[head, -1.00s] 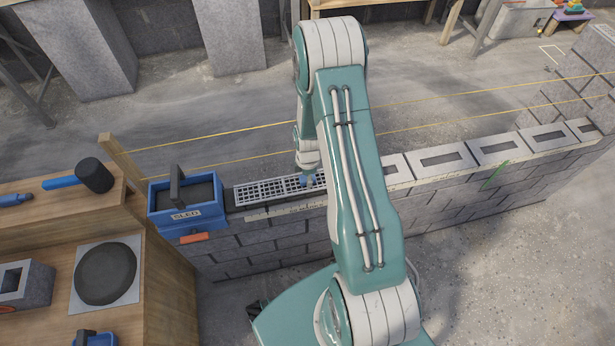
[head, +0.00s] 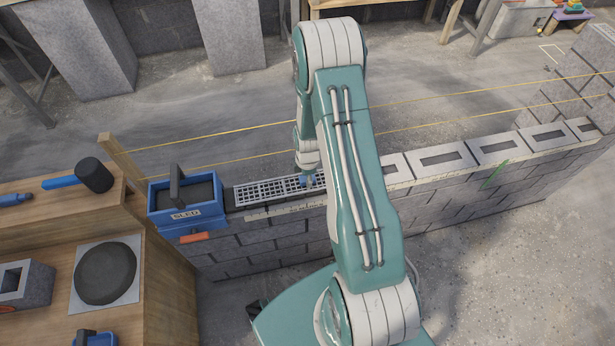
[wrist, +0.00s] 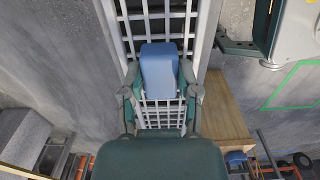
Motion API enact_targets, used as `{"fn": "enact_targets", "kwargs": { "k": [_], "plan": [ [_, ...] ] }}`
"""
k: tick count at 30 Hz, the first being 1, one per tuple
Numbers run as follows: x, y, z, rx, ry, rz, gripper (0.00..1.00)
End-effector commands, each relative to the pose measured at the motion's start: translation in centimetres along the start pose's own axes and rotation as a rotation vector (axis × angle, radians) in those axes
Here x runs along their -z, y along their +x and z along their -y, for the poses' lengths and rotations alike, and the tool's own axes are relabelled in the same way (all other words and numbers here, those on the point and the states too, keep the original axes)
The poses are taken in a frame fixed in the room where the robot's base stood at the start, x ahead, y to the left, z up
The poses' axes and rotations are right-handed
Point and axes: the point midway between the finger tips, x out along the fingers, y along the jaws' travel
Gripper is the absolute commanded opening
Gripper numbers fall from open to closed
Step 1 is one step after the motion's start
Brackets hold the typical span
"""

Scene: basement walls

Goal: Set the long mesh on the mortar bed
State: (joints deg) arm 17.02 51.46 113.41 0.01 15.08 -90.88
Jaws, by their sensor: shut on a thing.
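The long mesh (head: 268,190) is a pale grey grid lying lengthwise along the top of the low block wall, just right of the blue sled. My gripper (head: 307,180) is at the mesh's right part, partly behind my arm. In the wrist view, my gripper (wrist: 160,88) is shut on the blue block-shaped grip of the mesh (wrist: 160,115), with the grid running beyond it. Dark mortar (head: 236,213) shows along the wall top by the mesh's left end. I cannot tell whether the mesh touches the bed or hangs just above it. My arm hides its right end.
The blue sled (head: 186,222) stands on the wall close to the mesh's left end. Yellow string lines (head: 220,128) run behind the wall. Hollow blocks (head: 445,157) top the wall at the right. A wooden bench (head: 50,215) with a mallet (head: 92,176) is at the left.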

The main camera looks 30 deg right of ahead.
Motion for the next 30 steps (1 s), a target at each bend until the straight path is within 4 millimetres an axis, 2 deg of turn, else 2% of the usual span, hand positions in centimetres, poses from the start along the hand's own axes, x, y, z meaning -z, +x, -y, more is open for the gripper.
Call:
{"fn": "enact_targets", "kwargs": {
  "k": [18, 19, 21, 30],
  "plan": [
    [0.00, 0.31, -0.03, -0.001, 0.000, 0.000, 0.00],
    [0.00, 0.30, -0.03, -0.001, 0.000, 0.000, 0.56],
    [0.00, 0.30, -0.03, -0.001, 0.000, 0.000, 0.82],
    [0.00, 0.30, -0.02, 0.000, 0.000, 0.000, 0.82]
  ]
}}
